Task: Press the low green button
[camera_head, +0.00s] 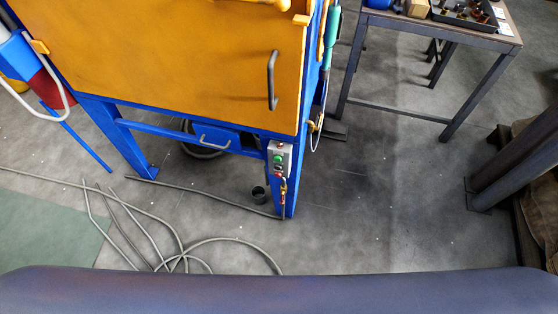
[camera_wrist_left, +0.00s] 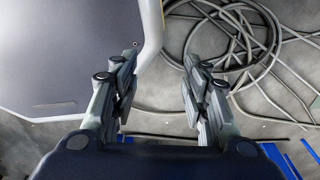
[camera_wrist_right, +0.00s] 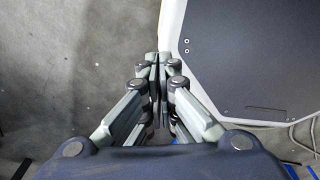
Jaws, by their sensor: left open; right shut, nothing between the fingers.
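A small grey control box (camera_head: 279,160) is mounted on the front right blue leg of the orange and blue cabinet (camera_head: 170,60). A green button (camera_head: 278,159) shows on its face, with red and yellow fittings below it. Neither gripper shows in the head view. My left gripper (camera_wrist_left: 158,75) is open and empty in the left wrist view, above the floor and beside my own base. My right gripper (camera_wrist_right: 161,58) is shut with nothing in it in the right wrist view, above bare floor beside my base. The button shows in neither wrist view.
Grey hoses (camera_head: 165,240) lie looped on the floor at the left, and also show in the left wrist view (camera_wrist_left: 240,40). A metal table (camera_head: 440,32) stands at the back right.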

